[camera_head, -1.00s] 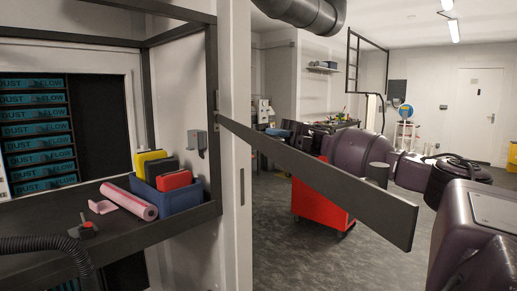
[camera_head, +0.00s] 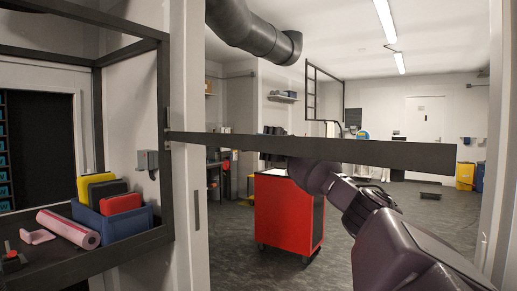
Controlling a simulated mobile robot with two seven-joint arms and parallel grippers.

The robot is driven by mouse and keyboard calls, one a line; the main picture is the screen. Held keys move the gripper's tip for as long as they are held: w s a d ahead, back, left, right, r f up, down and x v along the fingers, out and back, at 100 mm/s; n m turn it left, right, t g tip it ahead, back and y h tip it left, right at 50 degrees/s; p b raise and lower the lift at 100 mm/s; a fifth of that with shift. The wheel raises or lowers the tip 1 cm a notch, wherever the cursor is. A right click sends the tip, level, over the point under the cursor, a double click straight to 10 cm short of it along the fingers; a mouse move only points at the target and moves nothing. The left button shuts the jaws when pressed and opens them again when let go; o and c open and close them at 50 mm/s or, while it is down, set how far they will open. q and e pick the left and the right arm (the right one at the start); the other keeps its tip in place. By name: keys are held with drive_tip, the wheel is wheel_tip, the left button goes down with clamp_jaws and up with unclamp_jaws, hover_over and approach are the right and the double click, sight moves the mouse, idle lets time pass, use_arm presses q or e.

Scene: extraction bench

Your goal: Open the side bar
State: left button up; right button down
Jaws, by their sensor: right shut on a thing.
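The side bar (camera_head: 380,152) is a long flat dark bar. Its left end meets the dark frame post beside the white wall edge, and it reaches almost level across the doorway to a free end at the right. My right arm comes in from the lower right and passes behind the bar near its middle. My right gripper (camera_head: 277,132) is shut on the bar; it is mostly hidden behind it, with only a small dark part showing above the top edge. My left gripper is not in view.
A red cart (camera_head: 285,212) stands on the grey floor beyond the bar. At left, a dark bench holds a blue bin (camera_head: 113,222) with several cases and a pink roll (camera_head: 68,228). A thick dark duct (camera_head: 250,28) hangs above. Floor beyond the doorway is largely open.

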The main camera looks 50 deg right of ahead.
drive_tip(key=shift+d, duration=0.25)
drive_tip(key=c, duration=1.1)
unclamp_jaws()
drive_tip(key=shift+c, duration=0.2)
